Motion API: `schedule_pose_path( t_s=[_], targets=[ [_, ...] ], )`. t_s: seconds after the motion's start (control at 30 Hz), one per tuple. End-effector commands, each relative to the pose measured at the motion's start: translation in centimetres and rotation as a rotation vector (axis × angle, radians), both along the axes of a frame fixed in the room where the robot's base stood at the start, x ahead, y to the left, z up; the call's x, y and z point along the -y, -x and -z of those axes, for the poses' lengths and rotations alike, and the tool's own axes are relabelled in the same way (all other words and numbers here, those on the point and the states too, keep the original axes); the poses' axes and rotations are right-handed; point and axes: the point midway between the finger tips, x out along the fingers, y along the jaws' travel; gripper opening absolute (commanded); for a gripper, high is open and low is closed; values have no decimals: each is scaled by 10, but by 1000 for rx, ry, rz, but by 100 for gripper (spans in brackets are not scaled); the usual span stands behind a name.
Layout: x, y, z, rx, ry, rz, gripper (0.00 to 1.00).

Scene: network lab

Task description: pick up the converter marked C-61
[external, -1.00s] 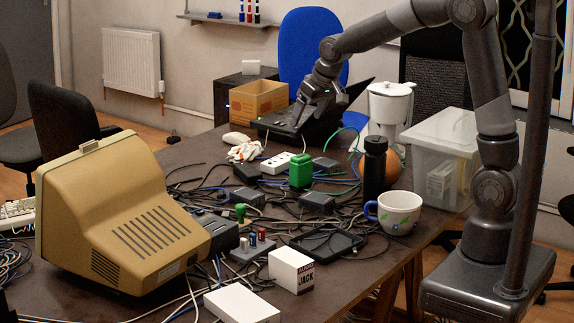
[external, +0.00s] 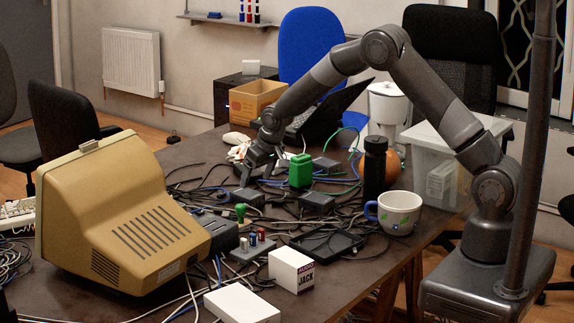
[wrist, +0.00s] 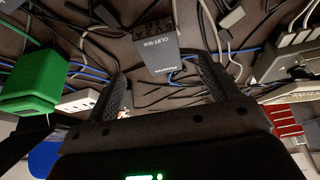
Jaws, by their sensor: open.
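My gripper (external: 259,174) is open and empty, pointing down among the cables on the table. In the wrist view its two fingers (wrist: 160,72) stand apart, with a dark grey converter box (wrist: 158,62) between and just beyond their tips. In the external view my gripper mostly hides this spot. Other dark grey boxes lie nearby: one in front of my gripper (external: 249,197), one to the right (external: 317,202) and one behind that (external: 326,163).
A green block (external: 300,171) stands close right of my gripper and shows in the wrist view (wrist: 32,78). Cables cover the middle of the table. A black bottle (external: 374,172), a mug (external: 400,212) and a beige monitor (external: 120,220) stand around. A laptop (external: 322,112) is behind.

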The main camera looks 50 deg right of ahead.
Motion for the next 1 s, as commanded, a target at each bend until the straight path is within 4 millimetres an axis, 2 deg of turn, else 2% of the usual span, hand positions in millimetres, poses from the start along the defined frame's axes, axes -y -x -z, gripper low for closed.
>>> schedule_pose_path(
  t_s=[0.1,0.37,0.57,0.7,1.0],
  targets=[
    [0,-7,14,1,0,0,80],
    [2,-15,29,1,0,0,80],
    [4,-33,48,0,0,1,80],
    [4,-38,62,0,0,0,80],
    [4,-40,65,1,0,0,80]
  ],
)
